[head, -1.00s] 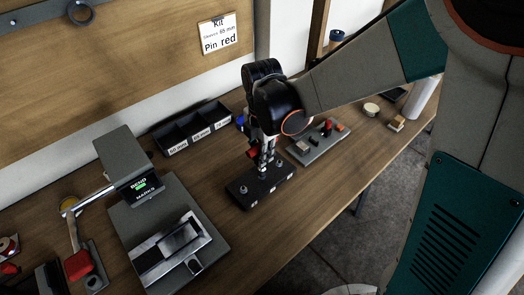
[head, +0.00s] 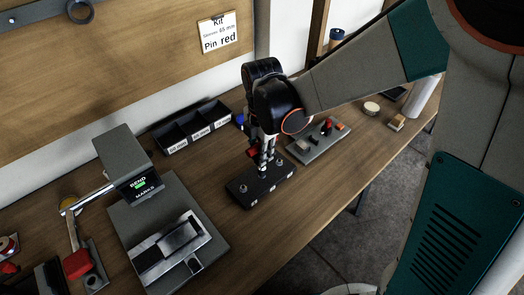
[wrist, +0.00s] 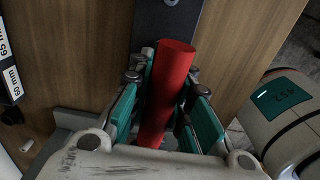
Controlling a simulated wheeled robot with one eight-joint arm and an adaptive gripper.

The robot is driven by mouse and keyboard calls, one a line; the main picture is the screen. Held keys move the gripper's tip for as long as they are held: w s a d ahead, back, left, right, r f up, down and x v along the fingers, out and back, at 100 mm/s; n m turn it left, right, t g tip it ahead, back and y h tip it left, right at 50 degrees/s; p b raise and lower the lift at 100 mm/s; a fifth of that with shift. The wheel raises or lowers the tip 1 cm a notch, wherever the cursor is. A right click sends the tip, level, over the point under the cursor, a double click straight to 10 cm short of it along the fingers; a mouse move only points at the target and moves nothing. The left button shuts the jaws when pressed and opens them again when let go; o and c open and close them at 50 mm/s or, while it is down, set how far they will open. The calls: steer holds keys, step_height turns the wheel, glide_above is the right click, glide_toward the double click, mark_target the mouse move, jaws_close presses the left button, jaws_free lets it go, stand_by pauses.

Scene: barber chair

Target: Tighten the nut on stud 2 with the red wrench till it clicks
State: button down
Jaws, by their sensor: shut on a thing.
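My gripper (wrist: 167,104) is shut on the red wrench (wrist: 174,62), whose thick red handle lies between the green-padded fingers in the wrist view. In the head view, a bit of the red wrench (head: 252,153) shows beside my gripper (head: 264,150), which points down over the middle of the black stud block (head: 262,195). One stud with a nut (head: 243,188) shows at the block's left end and another (head: 279,161) towards its right end. The middle stud is largely hidden by the gripper. I cannot tell how the wrench head sits on the nut.
A grey bending machine (head: 207,235) stands to the left of the block. A black three-compartment bin (head: 190,128) is behind it. The bench front edge is close by.

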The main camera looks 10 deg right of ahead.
steer(key=shift+f+b, duration=0.4)
steer(key=shift+f, duration=0.15)
stand_by(0.4)
steer(key=m, duration=0.4)
steer(key=shift+m, duration=0.3)
steer(key=shift+m, duration=1)
steer(key=n, duration=0.3)
steer(key=shift+n, duration=0.3)
steer(key=shift+r+p, duration=1.6)
steer(key=shift+r, duration=0.95)
